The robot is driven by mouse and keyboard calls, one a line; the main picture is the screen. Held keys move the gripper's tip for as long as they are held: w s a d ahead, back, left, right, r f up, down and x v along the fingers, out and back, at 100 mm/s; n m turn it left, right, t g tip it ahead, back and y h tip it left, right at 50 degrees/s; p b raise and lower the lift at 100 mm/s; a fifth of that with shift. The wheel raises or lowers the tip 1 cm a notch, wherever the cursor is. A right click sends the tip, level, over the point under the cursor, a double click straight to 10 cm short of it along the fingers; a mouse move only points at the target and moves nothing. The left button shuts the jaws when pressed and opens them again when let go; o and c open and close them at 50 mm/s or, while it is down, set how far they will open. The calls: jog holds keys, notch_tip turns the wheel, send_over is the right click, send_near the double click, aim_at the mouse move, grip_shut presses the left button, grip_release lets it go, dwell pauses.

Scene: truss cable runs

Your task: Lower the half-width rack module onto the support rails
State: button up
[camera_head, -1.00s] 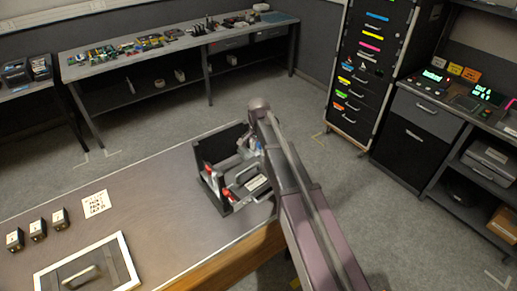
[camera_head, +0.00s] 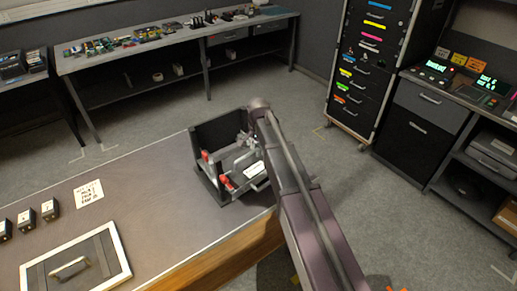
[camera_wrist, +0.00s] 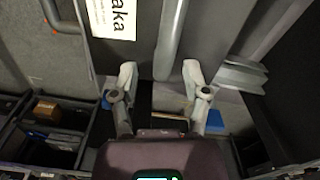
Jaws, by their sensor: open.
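The half-width rack module (camera_head: 262,178) is a grey, flat unit with a bar handle and a white label. It sits in or at the black open rack frame (camera_head: 218,132) at the table's far right corner; whether it rests on the support rails is hidden. Red knobs (camera_head: 224,181) show on the frame's near side. My gripper (camera_wrist: 159,75) is open over the module in the wrist view. The label (camera_wrist: 112,18) lies to the upper left. In the head view my arm partly hides the gripper.
The table (camera_head: 150,190) carries a framed panel with a handle (camera_head: 75,265), a printed card (camera_head: 89,193) and small black blocks (camera_head: 27,219). A drawer cabinet (camera_head: 365,65) stands behind right. Open floor lies beyond the table.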

jog(key=shift+f+b, duration=0.75)
jog(key=shift+f, duration=0.25)
jog(key=shift+c, duration=0.2)
grip_shut()
